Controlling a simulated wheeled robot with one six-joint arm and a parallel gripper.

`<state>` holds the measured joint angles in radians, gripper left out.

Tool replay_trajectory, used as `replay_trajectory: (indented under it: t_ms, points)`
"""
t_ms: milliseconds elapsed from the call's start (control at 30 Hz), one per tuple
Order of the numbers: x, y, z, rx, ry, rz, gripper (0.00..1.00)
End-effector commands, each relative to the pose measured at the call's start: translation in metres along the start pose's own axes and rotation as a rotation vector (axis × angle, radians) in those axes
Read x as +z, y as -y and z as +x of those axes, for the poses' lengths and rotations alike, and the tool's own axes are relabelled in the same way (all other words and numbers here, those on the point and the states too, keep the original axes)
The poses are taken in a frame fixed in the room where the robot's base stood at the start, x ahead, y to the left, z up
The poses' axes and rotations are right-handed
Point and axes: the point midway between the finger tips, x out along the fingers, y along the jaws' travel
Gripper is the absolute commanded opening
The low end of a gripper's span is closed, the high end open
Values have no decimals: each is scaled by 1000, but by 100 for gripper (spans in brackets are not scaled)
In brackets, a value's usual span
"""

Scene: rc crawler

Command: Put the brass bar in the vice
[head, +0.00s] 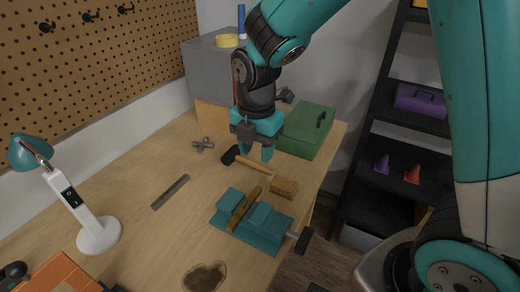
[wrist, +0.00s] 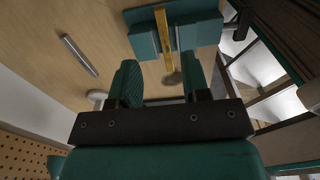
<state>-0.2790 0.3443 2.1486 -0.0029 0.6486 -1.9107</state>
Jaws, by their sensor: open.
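The brass bar (head: 242,212) is a long yellow strip lying in the slot between the jaws of the teal vice (head: 262,244) on the workbench. Its ends stick out past the jaws. In the wrist view the bar (wrist: 163,35) shows between the vice's two blocks (wrist: 205,32). I cannot tell whether both jaws touch it. My gripper (head: 258,153) is open and empty, pointing down above the bench and behind the vice. In the wrist view its two fingers (wrist: 162,78) are spread apart, clear of the bar.
A hammer (head: 255,166) and a cork-coloured block (head: 284,187) lie behind the vice. A green toolbox (head: 305,133) stands at the back right. A metal strip (head: 170,192), a lamp (head: 97,233) and a shallow dish (head: 204,277) are on the bench.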

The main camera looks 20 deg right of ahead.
Motion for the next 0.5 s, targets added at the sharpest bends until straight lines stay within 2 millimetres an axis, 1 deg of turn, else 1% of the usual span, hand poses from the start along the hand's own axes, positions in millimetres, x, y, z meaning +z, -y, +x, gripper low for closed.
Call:
replay_trajectory:
  t_ms: [67,167,267,400,500]
  points:
    - [-4,3,-8,10,-7,43,43]
    - [-17,12,-23,33,-38,192,43]
    - [-39,28,-44,60,-96,433,43]
    - [-76,59,-72,64,-204,828,43]
    - [-101,81,-86,39,-277,1086,43]
